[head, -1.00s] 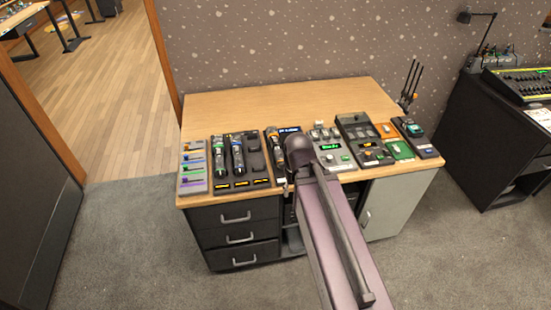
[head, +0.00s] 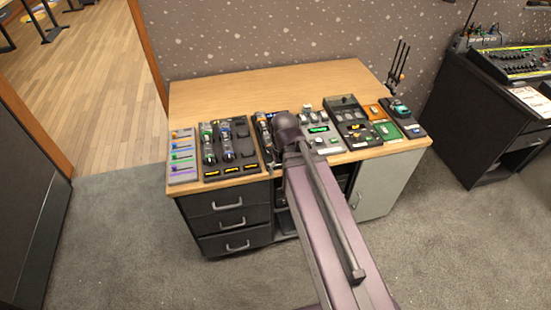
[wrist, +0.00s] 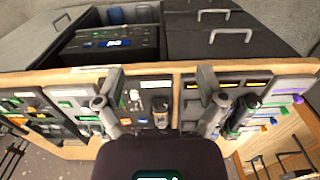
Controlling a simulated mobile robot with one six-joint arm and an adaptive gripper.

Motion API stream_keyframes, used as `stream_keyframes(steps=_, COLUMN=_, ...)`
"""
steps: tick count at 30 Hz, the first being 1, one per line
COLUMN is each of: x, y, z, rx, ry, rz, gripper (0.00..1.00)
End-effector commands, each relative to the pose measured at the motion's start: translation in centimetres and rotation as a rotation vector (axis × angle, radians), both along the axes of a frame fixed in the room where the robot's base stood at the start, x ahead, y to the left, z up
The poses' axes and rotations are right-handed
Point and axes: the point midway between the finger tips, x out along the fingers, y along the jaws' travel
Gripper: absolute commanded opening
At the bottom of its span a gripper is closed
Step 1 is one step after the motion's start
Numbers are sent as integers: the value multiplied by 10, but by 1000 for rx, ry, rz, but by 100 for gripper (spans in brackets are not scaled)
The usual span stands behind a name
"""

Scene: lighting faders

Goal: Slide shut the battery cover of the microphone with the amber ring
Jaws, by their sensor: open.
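The microphone with the amber ring (head: 263,127) lies in a dark cradle on the desk, just left of my arm's end in the head view. My arm hides part of it. In the wrist view a dark microphone (wrist: 161,112) lies between my spread fingers, with no finger visibly touching it. My gripper (wrist: 161,82) is open and empty, above the desk's front edge. The battery cover's position is too small to tell. My fingers are hidden behind my arm in the head view.
Two other microphones, with green (head: 208,146) and blue (head: 227,142) rings, lie in a tray further left. A fader panel (head: 182,158) stands at the far left. A grey box with a green display (head: 318,131) is close on the right. The desk's back (head: 250,82) is clear.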

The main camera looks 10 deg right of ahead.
Motion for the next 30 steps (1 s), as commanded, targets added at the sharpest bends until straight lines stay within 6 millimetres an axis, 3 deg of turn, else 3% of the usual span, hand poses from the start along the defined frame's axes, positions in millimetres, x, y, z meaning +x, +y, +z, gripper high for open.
stream_keyframes(steps=12, x=141, y=-14, z=24, rx=55, ry=1, rz=5, gripper=91)
stream_keyframes(steps=15, x=168, y=-18, z=28, rx=69, ry=0, rz=6, gripper=91)
stream_keyframes(steps=21, x=193, y=-24, z=31, rx=82, ry=0, rz=8, gripper=91)
stream_keyframes(steps=30, x=193, y=-24, z=30, rx=83, ry=-1, rz=8, gripper=91)
